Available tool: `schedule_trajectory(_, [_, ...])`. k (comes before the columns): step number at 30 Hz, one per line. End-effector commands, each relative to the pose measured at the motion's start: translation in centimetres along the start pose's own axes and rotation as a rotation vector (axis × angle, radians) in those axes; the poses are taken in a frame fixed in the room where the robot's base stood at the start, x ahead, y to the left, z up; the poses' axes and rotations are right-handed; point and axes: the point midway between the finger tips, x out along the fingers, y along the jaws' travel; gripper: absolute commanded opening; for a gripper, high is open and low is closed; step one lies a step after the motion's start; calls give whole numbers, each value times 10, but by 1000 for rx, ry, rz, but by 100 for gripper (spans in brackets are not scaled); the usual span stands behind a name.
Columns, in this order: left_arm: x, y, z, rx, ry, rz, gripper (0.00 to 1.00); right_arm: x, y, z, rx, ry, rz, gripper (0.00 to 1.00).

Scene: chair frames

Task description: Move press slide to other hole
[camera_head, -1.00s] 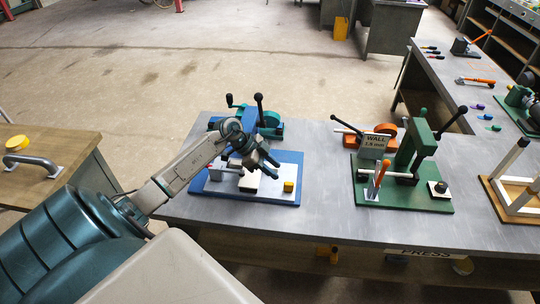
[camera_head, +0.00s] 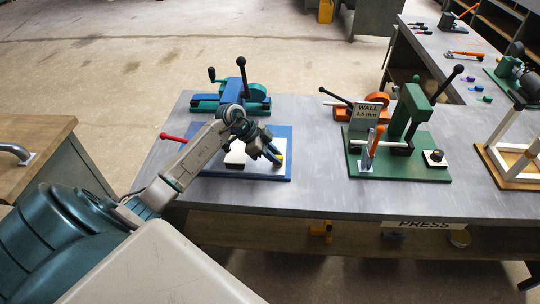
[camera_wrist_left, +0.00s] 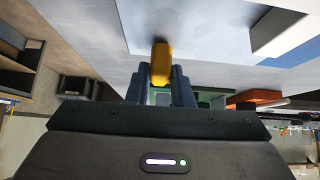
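My left gripper (camera_head: 272,155) is over the right part of a blue base plate (camera_head: 235,176), which lies on the grey bench in the head view. A small yellow block (camera_head: 282,160) on that plate is beside its fingertips, partly hidden by them. In the left wrist view the yellow block (camera_wrist_left: 161,62) is between the two dark fingers (camera_wrist_left: 166,90); I cannot tell whether they press on it. A white piece (camera_head: 236,155) lies on the plate left of the gripper. A red handle (camera_head: 174,137) sticks out at the plate's left. My right gripper is not in view.
A blue-green device with black-knobbed levers (camera_head: 243,92) stands behind the plate. Bare bench top (camera_head: 318,185) separates plate and press.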

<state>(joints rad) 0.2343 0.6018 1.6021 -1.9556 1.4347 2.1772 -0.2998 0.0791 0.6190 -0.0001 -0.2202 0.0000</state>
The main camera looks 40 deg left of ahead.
Motion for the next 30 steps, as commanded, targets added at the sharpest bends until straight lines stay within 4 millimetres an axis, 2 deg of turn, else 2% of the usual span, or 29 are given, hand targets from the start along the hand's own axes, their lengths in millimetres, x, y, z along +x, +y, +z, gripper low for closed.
schedule_trajectory(1, [-2, 0, -2, 1, 1, -2, 5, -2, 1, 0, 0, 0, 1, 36])
schedule_trajectory(2, [-2, 0, -2, 1, 2, -2, 0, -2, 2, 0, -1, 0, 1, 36])
schedule_trajectory(10, [-6, -1, 0, 3, 2, -3, 0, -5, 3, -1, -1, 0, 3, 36])
schedule_trajectory(27, [-30, -2, 26, 5, 4, -5, 0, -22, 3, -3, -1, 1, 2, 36])
schedule_trajectory(28, [-29, -2, 26, 5, 5, -5, 24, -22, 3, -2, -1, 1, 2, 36])
schedule_trajectory(30, [-28, -2, 26, 5, 5, -5, 38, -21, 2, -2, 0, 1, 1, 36])
